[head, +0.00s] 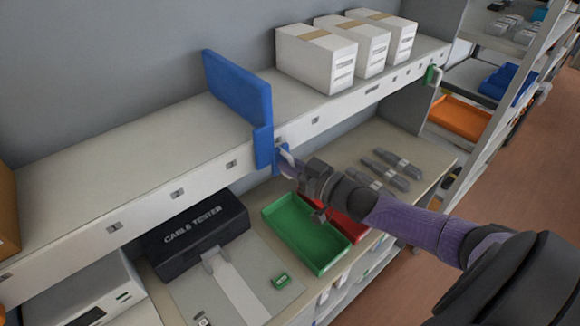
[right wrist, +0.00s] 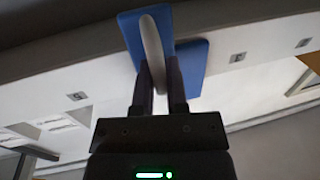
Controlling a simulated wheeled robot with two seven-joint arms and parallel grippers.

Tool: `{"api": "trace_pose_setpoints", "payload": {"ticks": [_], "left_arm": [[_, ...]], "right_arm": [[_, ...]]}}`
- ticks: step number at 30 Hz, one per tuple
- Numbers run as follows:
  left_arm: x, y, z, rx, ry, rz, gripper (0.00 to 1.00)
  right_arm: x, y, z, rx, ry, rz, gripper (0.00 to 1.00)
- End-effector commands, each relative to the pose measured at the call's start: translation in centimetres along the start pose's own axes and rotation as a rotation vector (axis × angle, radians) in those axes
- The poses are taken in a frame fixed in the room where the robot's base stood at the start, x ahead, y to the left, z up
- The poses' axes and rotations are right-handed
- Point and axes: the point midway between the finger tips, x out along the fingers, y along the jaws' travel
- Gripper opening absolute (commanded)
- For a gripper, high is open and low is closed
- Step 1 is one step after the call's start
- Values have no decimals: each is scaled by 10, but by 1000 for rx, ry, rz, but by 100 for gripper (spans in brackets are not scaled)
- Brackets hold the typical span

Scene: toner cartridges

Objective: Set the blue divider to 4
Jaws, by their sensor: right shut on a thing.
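The blue divider (head: 237,88) stands upright across the white shelf, left of the white boxes. Its lower blue part hangs over the shelf's front edge and carries a pale handle (head: 288,158). My right gripper (head: 291,170) is at this handle, in front of the shelf edge. In the right wrist view, its two dark fingers (right wrist: 159,80) are shut on the pale handle (right wrist: 152,48), with the blue divider (right wrist: 190,66) behind. Small number labels run along the shelf edge (head: 205,172); I cannot read them surely. My left gripper is not in view.
Three white boxes (head: 318,62) stand right of the divider; the shelf left of it is clear up to a brown box (head: 7,215). Below are a black cable tester case (head: 195,235), a green tray (head: 300,238) and a red tray (head: 350,226). A green clip (head: 432,75) sits at the shelf's right end.

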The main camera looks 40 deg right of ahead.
Motion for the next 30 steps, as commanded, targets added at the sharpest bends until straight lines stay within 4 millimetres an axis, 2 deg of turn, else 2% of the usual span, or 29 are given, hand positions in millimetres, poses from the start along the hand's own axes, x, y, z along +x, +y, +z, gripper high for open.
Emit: {"api": "trace_pose_setpoints", "payload": {"ticks": [7,8,12,22,26,30], "left_arm": [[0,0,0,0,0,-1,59],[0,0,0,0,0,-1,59],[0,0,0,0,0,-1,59],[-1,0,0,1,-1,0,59],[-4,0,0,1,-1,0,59],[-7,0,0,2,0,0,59]], "right_arm": [[0,0,0,-1,-2,0,0],[0,0,0,-1,-2,0,19],[0,0,0,0,-2,0,49],[-6,0,1,0,-2,0,50],[-26,0,1,0,-6,0,50],[-56,0,1,0,-7,0,50]]}}
